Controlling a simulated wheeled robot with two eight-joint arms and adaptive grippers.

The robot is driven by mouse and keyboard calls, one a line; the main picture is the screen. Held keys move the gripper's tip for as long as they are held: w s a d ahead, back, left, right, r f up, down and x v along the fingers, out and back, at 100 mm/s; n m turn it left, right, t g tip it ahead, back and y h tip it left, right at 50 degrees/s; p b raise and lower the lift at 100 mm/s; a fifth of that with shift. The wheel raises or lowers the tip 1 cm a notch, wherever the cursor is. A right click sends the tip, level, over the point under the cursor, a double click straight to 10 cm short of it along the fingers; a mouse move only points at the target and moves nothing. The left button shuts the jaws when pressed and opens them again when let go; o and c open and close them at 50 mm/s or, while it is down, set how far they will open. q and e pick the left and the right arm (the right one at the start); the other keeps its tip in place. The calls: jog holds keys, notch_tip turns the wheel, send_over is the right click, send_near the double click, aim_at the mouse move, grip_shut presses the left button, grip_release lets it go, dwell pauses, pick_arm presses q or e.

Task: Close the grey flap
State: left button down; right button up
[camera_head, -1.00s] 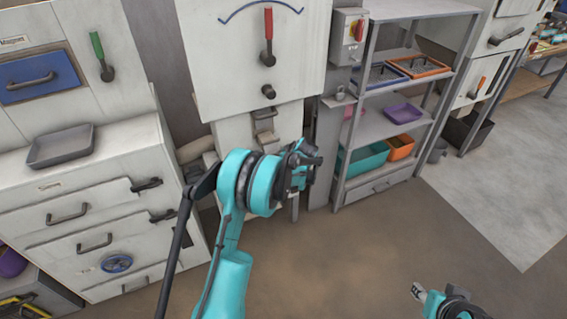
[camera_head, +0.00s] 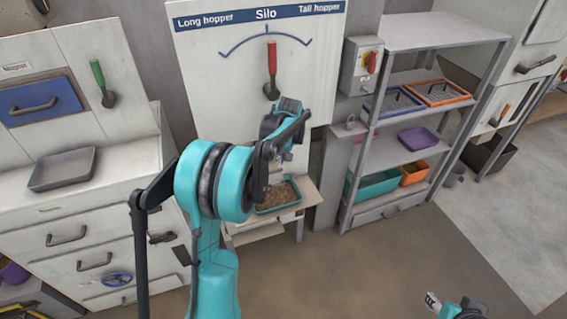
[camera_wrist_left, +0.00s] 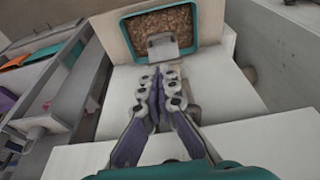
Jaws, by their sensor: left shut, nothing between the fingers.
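The grey flap (camera_wrist_left: 163,46) shows in the left wrist view as a small plate at the silo's lower front, just beyond my fingertips. Behind it is a teal tray (camera_wrist_left: 127,38) of brown pellets. In the head view my left arm hides the flap. My left gripper (camera_wrist_left: 160,76) is shut and empty, its fingertips close to the flap's near edge; I cannot tell whether they touch. In the head view, the left gripper (camera_head: 284,154) is mostly hidden by its arm, in front of the silo (camera_head: 215,85). My right gripper (camera_head: 432,299) is at the bottom right, small and partly cut off.
The silo's red lever (camera_head: 272,70) stands upright, pointing to the middle of its scale. The teal tray of pellets sits on a pale stand (camera_head: 312,192) below. A grey shelf unit (camera_head: 440,38) with several bins stands right. Floor (camera_head: 350,265) in front is clear.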

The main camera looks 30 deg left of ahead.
pick_arm(q)
jog(key=b, duration=0.5)
send_near(279, 180)
jog(key=s+f, duration=0.2)
jog(key=f, duration=0.1)
jog(key=shift+d+f, duration=0.1)
jog(key=shift+f, duration=0.75)
pick_arm(e)
jog(key=f, duration=0.5)
jog(key=shift+s, duration=0.2)
pick_arm(q)
jog(key=shift+d+f, duration=0.1)
pick_arm(e)
jog(key=shift+s, duration=0.1)
